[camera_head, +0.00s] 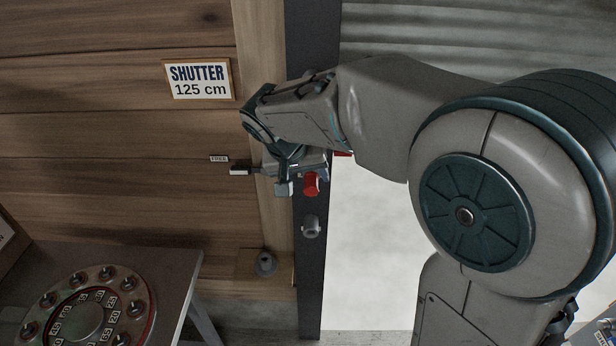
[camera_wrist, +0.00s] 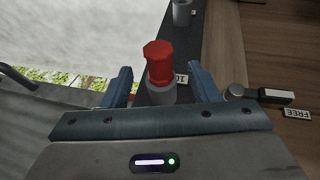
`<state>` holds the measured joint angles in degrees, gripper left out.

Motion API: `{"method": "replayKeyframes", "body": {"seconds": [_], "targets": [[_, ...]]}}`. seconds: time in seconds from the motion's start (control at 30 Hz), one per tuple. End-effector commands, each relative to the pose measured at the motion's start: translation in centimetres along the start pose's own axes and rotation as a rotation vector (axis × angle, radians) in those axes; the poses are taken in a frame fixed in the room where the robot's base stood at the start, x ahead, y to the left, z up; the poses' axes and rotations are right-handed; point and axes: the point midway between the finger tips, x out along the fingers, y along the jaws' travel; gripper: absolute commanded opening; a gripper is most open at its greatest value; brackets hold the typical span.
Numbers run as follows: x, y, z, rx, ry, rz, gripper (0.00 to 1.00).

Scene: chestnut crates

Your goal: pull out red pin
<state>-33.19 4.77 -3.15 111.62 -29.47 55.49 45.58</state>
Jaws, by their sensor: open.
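The red pin (camera_head: 311,184) sits in a grey socket on the dark upright post (camera_head: 311,270) in the head view. In the wrist view the red pin (camera_wrist: 158,62) has a faceted head and stands in a grey collar (camera_wrist: 161,95). My gripper (camera_wrist: 160,88) is open, with one blue finger on each side of the pin and a visible gap on both sides. In the head view my gripper (camera_head: 298,185) is at the pin's height, and my arm hides part of the post.
A grey peg (camera_head: 311,226) sticks out of the post below the pin. A small lever (camera_head: 241,171) beside a "FREE" label (camera_head: 219,159) is on the wooden wall. A sign (camera_head: 199,79) reads "SHUTTER 125 cm". A table (camera_head: 185,262) with a round numbered dial (camera_head: 85,315) stands at lower left.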

Motion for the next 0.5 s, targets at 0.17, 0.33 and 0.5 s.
{"method": "replayKeyframes", "body": {"seconds": [0.17, 0.33, 0.5], "targets": [[1.6, 0.0, 0.0, -0.001, -0.001, 0.001, 0.55], [2.0, 0.0, 0.0, 0.000, 0.000, 0.000, 0.55], [2.0, 0.0, 0.0, 0.000, 0.000, 0.000, 0.55]]}}
